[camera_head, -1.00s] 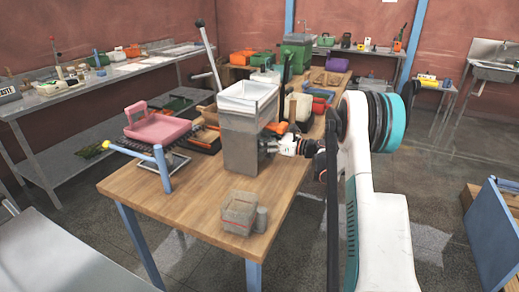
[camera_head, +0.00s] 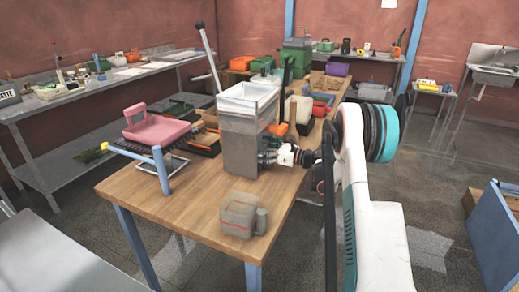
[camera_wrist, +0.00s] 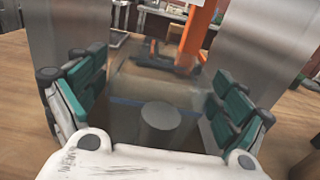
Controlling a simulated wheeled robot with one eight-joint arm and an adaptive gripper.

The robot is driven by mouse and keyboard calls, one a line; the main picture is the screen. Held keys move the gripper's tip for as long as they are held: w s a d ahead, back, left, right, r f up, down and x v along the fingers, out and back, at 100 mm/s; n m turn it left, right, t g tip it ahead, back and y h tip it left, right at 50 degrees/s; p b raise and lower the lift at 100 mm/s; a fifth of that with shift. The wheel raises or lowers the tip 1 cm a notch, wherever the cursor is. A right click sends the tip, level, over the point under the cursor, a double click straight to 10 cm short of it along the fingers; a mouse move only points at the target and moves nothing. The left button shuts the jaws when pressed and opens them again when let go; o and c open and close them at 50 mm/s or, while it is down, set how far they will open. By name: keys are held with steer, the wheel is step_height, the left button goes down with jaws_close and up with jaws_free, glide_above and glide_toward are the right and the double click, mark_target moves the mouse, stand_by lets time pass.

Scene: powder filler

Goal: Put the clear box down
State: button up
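A see-through greyish box, the clear box (camera_wrist: 130,105), is between my gripper's fingers in the wrist view, with a grey cylinder (camera_wrist: 160,120) at its near side. My gripper (camera_wrist: 158,95) has its green-padded fingers spread wide along the box's two sides, and they look shut on it. The metal walls of the filler (camera_wrist: 275,50) rise on both sides. In the head view my gripper (camera_head: 268,158) reaches in at the right side of the tall filler (camera_head: 240,150). The held box is hidden there, and its underside cannot be seen.
A grey box (camera_head: 238,212) with a small cylinder beside it stands near the front of the wooden table (camera_head: 185,205). A pink scale (camera_head: 158,130) and a blue post (camera_head: 161,170) are on the left. The front of the tabletop is mostly bare.

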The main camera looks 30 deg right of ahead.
steer(key=shift+r, duration=0.1)
steer(key=shift+r, duration=0.15)
steer(key=p+v, duration=0.3)
steer(key=v, duration=0.9)
